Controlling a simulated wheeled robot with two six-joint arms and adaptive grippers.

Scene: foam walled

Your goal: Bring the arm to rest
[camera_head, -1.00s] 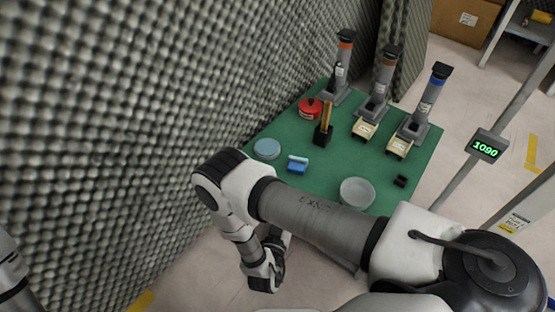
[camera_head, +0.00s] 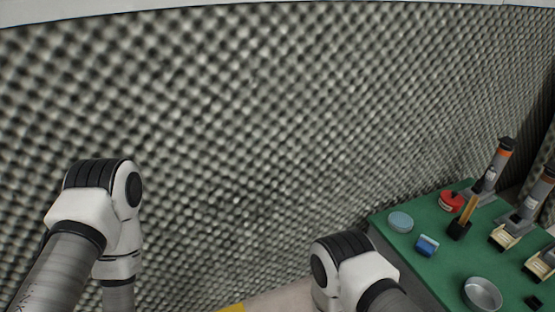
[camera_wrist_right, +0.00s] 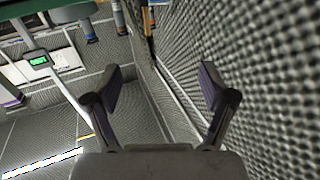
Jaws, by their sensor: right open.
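My right arm (camera_head: 355,272) comes in at the bottom right of the head view, in front of the green table's left end. Its gripper is hidden in that view. In the right wrist view my right gripper (camera_wrist_right: 160,92) is open, its two fingers wide apart with nothing between them. My left arm (camera_head: 95,215) stands at the left of the head view, bent with its forearm pointing down. The left gripper is out of the picture.
A green table (camera_head: 425,255) at the right holds a pale blue disc (camera_head: 400,222), a blue block (camera_head: 427,245), a grey bowl (camera_head: 482,294), a red container (camera_head: 451,201) and several dispensers. A grey foam wall (camera_head: 250,130) fills the background, close beside my right gripper.

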